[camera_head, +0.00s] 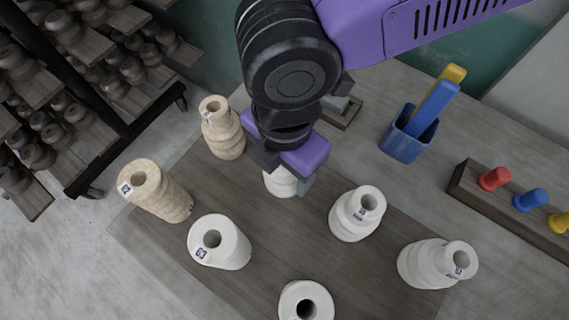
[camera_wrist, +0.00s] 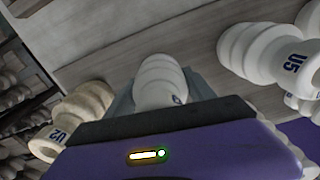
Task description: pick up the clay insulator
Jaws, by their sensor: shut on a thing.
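My gripper (camera_head: 284,170) is shut on a white, ribbed clay insulator (camera_head: 281,183). It points down over the brown board (camera_head: 265,260) and hides the insulator's top in the head view. The wrist view shows this insulator (camera_wrist: 160,82) between the grey fingers, with part of a blue mark. Whether its base touches the board is unclear. Two beige insulators stand to the left, one behind (camera_head: 222,128) and one in front (camera_head: 155,190). White insulators stand at the front left (camera_head: 222,243), right (camera_head: 357,214), far right (camera_head: 438,264) and front edge (camera_head: 306,302).
A blue cup (camera_head: 405,142) with blue and yellow sticks stands at the back right. A wooden block with red, blue and yellow pegs (camera_head: 495,179) is at the right. A dark rack (camera_head: 120,125) with several grey insulators stands at the left. A small tray (camera_head: 347,111) lies behind my gripper.

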